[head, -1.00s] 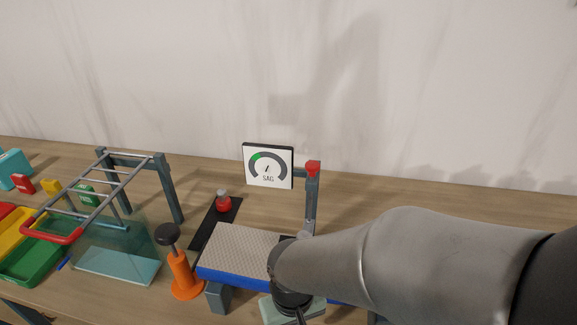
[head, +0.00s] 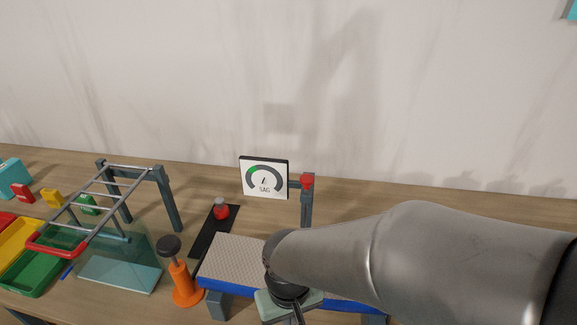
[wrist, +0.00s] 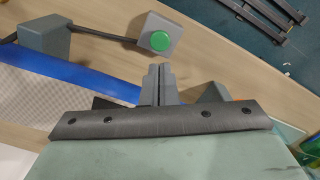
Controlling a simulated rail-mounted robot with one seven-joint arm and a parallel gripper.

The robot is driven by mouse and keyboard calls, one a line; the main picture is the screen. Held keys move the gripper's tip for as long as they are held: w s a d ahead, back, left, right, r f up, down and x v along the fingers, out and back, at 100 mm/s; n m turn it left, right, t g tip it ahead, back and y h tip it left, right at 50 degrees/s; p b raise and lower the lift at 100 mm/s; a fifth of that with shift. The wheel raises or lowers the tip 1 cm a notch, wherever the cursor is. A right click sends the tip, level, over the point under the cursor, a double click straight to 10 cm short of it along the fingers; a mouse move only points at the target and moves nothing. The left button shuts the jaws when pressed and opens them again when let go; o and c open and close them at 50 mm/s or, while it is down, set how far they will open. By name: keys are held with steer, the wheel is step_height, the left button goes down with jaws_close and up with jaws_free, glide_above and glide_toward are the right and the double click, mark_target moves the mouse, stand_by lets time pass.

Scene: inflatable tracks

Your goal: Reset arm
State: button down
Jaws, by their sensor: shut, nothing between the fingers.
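My gripper (wrist: 158,72) shows in the wrist view as two grey fingers close together, with nothing between them. Behind them are a dark bar and a pale green hand body, which I take as mine. In the head view my grey arm reaches in from the right, and the hand hangs over the front of a textured grey track bed (head: 235,255) with a blue edge. The fingertips are hard to make out there. In the wrist view the track's blue edge (wrist: 70,88) is left of the fingers. Contact with anything cannot be told.
A gauge panel marked SAG (head: 264,178) stands behind the track, beside a red-topped post (head: 306,200). An orange plunger-like pump (head: 182,285), a ladder frame (head: 105,205) and coloured trays (head: 40,262) are left. A green button (wrist: 159,41) is beyond the fingers.

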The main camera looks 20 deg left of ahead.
steer(key=w+d+r+m, duration=0.2)
steer(key=w+d, duration=0.1)
steer(key=d, duration=0.4)
steer(key=w+d+r+m, duration=0.2)
steer(key=d, duration=0.5)
steer(key=s+d+r+m, duration=0.1)
steer(key=s+d+m, duration=0.1)
steer(key=d, duration=0.5)
steer(key=s+d+r+m+t+b, duration=0.1)
steer(key=d+m, duration=0.1)
steer(key=d, duration=0.5)
steer(key=shift+s+m, duration=0.35)
steer(key=shift+m, duration=0.05)
steer(key=shift+a, duration=0.1)
